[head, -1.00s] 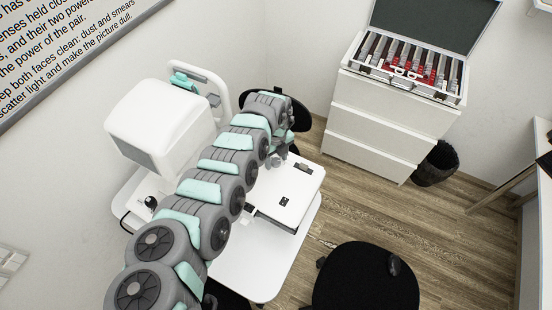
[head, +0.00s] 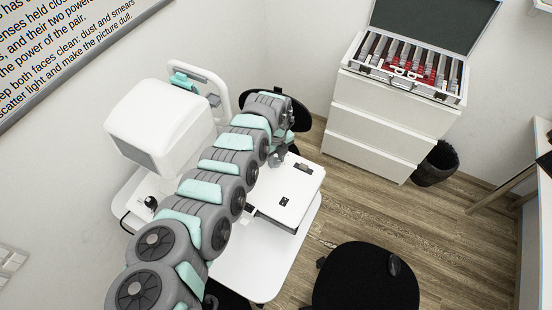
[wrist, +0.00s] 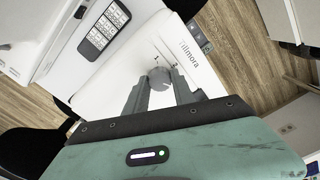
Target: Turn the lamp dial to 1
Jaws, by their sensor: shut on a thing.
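The lamp dial (wrist: 158,74) is a small round grey knob on top of a white box, seen in the wrist view. My gripper (wrist: 161,84) is shut on the dial, with one grey finger on either side. In the head view my gripper (head: 277,158) is at the far end of the white box (head: 289,200), partly hidden by my arm. The dial's pointer and setting cannot be made out.
A keypad panel (wrist: 104,30) lies left of the dial in the wrist view. A white boxy instrument (head: 163,122) stands left of my arm. A black knob (head: 151,202) sits near the table's left edge.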

